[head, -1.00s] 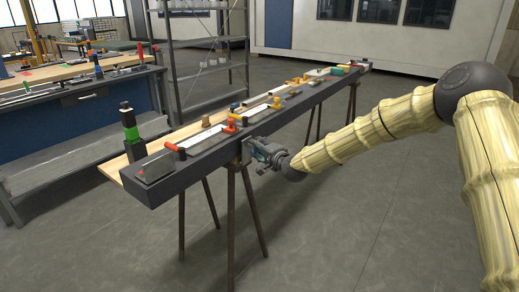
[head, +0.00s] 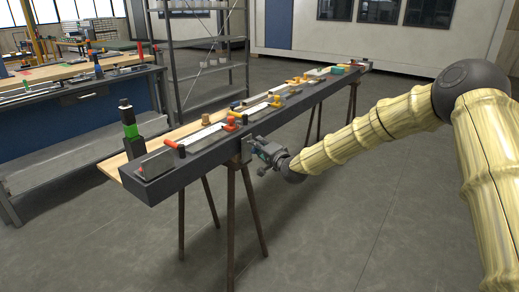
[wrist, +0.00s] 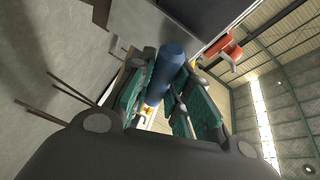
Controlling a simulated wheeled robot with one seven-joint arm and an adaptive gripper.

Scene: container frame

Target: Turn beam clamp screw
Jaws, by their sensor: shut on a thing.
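The long dark beam (head: 190,178) lies across trestle legs in the head view. My gripper (head: 264,153) is at its near side face, beside a dark clamp bracket (head: 245,150). In the wrist view my gripper (wrist: 166,96) has its green-padded fingers closed on a blue cylindrical part (wrist: 171,62), which seems to be the clamp screw's handle. The screw's thread and its contact with the beam are hidden behind the gripper and fingers.
Red-orange clamp handles (head: 229,124) and several small parts sit along the beam top. Trestle legs (head: 232,215) stand below my gripper. A blue workbench (head: 85,125) is left; open floor (head: 350,230) lies in front.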

